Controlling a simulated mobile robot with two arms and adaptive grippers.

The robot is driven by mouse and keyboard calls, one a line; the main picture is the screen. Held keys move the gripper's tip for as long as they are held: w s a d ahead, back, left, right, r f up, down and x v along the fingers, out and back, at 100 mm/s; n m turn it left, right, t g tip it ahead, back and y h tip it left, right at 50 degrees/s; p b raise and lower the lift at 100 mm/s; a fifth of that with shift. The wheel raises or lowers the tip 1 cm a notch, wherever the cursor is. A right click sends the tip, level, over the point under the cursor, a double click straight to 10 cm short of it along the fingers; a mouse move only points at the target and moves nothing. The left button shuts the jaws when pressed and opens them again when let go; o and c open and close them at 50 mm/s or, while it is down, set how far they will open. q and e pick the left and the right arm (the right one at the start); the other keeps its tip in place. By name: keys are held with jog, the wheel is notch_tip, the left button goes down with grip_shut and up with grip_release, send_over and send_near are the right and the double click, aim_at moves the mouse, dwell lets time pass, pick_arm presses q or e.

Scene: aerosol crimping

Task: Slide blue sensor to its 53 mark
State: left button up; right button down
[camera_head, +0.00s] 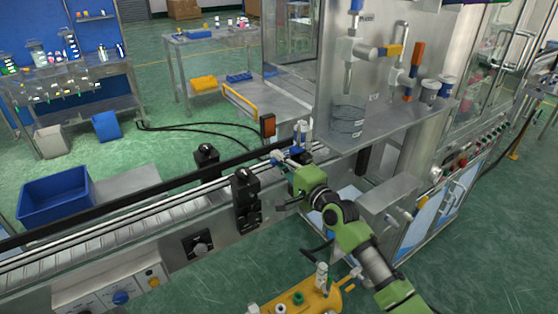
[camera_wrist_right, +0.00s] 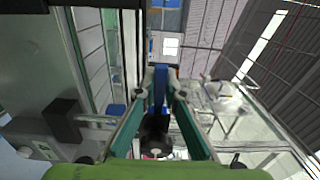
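My right gripper (camera_head: 281,158) reaches over the conveyor rail from the front, with its green arm coming from the lower right. In the right wrist view, its two fingertips (camera_wrist_right: 161,82) flank a narrow upright blue piece, which looks like the blue sensor (camera_wrist_right: 159,92), and appear closed on it. A dark part with a pale round face shows below it, between the fingers. In the head view, blue (camera_head: 297,150) shows just beyond the fingers, at the rail, partly hidden by the gripper. The scale and its 53 mark cannot be made out. My left gripper is out of view.
The conveyor (camera_head: 115,232) runs from the lower left to the filling machine (camera_head: 380,125). A yellow fixture (camera_head: 305,298) sits in front. A blue bin (camera_head: 55,197) lies beyond the conveyor.

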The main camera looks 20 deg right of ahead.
jog(key=shift+r+p, duration=1.45)
jog(key=shift+r, duration=0.25)
jog(key=shift+f, duration=0.2)
jog(key=c, duration=2.1)
grip_release()
jog(key=v, duration=1.2)
